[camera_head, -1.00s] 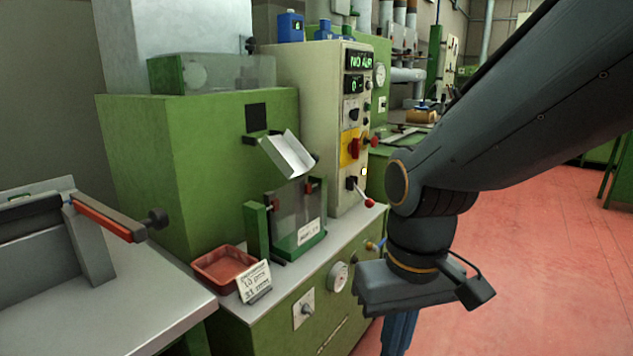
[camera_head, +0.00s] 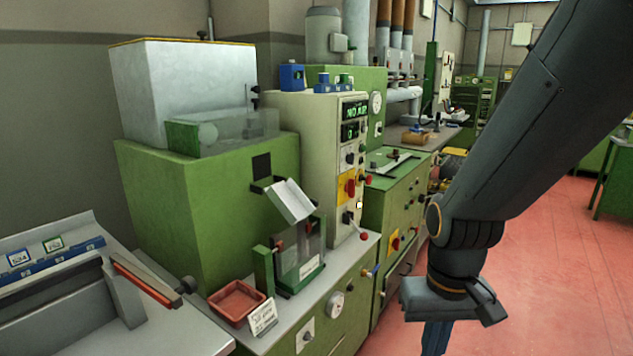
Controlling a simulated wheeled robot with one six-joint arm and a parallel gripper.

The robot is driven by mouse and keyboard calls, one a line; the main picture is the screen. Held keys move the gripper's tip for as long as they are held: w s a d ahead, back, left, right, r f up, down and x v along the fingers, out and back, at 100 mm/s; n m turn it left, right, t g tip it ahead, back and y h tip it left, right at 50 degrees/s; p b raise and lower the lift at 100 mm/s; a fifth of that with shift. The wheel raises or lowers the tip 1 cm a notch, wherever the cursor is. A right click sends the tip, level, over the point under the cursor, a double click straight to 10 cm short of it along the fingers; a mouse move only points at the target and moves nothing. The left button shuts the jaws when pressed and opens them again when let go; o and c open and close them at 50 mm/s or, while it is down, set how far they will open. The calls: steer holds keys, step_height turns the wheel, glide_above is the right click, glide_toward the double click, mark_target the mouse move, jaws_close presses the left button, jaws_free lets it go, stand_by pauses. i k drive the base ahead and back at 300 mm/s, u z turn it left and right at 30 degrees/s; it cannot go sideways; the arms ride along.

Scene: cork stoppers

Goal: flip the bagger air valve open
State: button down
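The green bagger cabinet has a small valve with a blue lever (camera_head: 371,272) on its front, near the top edge and right of a round gauge (camera_head: 335,305). I take this to be the air valve; it is too small to tell the lever's angle surely. The cream control panel (camera_head: 318,150) above reads "NO AIR" on its green display (camera_head: 354,111). My gripper (camera_head: 437,338) hangs at the right, pointing down, apart from the valve and to its right in the picture. Its fingertips are cut off by the bottom edge, so its opening is hidden.
A red tray (camera_head: 222,312) and a white card (camera_head: 263,316) stand on the bagger's ledge. A grey bench (camera_head: 180,338) is at the left front. Another green cabinet (camera_head: 398,205) stands behind. Red floor (camera_head: 545,260) at the right is clear.

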mark_target(369, 276)
steer(key=z, duration=2.15)
steer(key=i, duration=1.45)
steer(key=u, duration=2.55)
steer(key=i, duration=0.3)
steer(key=z, duration=0.1)
